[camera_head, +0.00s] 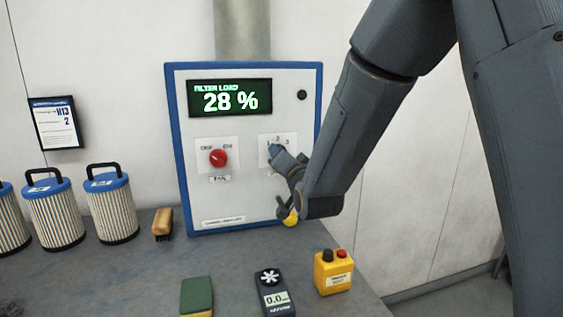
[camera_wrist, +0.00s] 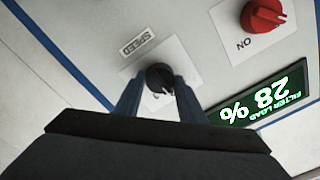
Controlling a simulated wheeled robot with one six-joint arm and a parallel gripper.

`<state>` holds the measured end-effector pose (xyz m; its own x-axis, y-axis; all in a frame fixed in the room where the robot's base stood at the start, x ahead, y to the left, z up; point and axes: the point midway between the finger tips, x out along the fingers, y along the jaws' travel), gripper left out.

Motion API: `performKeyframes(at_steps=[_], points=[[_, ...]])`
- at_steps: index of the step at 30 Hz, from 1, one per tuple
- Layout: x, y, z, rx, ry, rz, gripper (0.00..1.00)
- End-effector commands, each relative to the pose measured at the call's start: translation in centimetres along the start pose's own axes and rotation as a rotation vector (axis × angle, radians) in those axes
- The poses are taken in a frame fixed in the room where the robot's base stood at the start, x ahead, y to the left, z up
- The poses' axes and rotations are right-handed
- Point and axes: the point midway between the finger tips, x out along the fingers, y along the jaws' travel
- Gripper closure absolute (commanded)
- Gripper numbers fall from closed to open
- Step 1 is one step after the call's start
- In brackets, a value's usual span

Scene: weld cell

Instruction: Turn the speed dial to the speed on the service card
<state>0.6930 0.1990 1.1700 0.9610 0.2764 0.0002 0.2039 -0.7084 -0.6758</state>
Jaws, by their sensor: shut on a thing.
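My gripper (camera_head: 279,153) is at the right side of the control panel (camera_head: 246,204), over the plate with the numbers 2 and 3. In the wrist view my gripper (camera_wrist: 158,82) is shut on the black speed dial (camera_wrist: 158,73), one finger on each side, beside the label SPEED. In the head view the gripper hides the dial. I cannot tell which number the dial points to. The service card (camera_head: 56,128) hangs on the wall to the left of the panel; it shows H13 and a 2 below, with its smaller print unreadable.
The panel's display (camera_head: 230,98) reads FILTER LOAD 28 %. A red fan knob (camera_head: 218,158) sits left of the speed dial. On the bench stand several blue-topped filters (camera_head: 112,205), a brush (camera_head: 162,223), a sponge (camera_head: 197,295), a meter (camera_head: 272,292) and a yellow button box (camera_head: 333,272).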

Motion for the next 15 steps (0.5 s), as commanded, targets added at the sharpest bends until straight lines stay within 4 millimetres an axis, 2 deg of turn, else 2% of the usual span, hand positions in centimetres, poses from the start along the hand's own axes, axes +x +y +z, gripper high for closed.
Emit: performKeyframes(at_steps=[15], points=[[-0.04,0.03,0.03,0.044,-0.001,0.001,0.86]])
